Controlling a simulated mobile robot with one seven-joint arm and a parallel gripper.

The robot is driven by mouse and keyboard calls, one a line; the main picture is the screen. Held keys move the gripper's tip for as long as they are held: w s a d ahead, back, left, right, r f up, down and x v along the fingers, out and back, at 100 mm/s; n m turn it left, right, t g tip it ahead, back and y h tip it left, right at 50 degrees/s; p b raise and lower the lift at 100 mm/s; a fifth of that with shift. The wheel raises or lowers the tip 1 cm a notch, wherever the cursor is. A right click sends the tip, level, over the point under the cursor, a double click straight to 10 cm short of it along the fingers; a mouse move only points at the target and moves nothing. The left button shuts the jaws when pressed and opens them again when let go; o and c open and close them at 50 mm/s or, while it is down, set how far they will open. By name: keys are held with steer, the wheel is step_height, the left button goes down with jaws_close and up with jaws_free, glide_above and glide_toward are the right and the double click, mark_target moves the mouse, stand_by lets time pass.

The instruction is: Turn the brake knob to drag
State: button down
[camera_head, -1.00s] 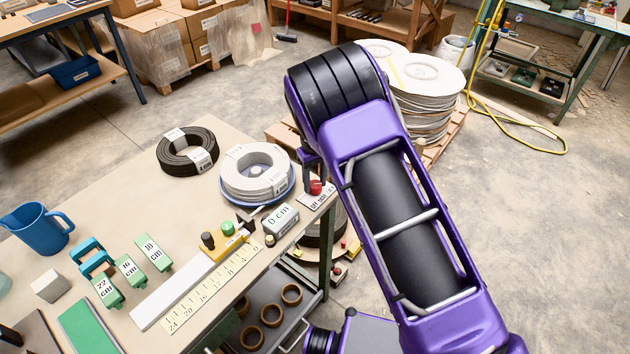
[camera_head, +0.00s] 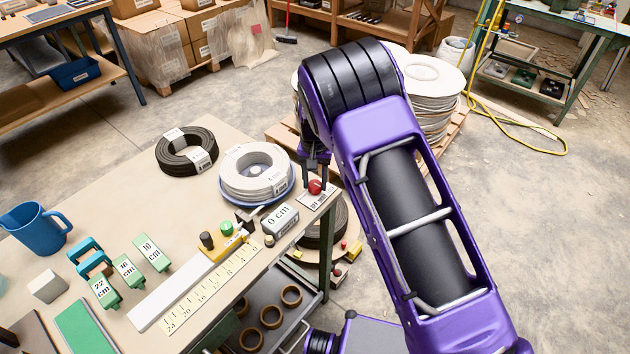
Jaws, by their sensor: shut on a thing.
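The red brake knob (camera_head: 315,187) sits on a small white label plate (camera_head: 318,203) at the right corner of the bench, beside the spool. The lettering on the plate is too small to read. My gripper (camera_head: 314,180) points down at the knob from above, its dark fingers shut on it. My purple arm hides part of the area behind. The knob's exact pointer direction cannot be made out.
A white coil on a blue-rimmed spool (camera_head: 291,190) stands close left of the knob. A grey "0 cm" block (camera_head: 281,222) and a yellow-ended ruler stop (camera_head: 224,245) are in front. A black coil (camera_head: 187,152) lies farther left. The bench edge is just right of the plate.

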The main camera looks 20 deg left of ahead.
mark_target(315, 184)
steer(key=shift+m, duration=0.3)
steer(key=shift+c, duration=1.9)
jaws_free()
step_height(315, 184, up, 18)
steer(key=shift+f+p, duration=0.2)
steer(key=shift+p, duration=0.2)
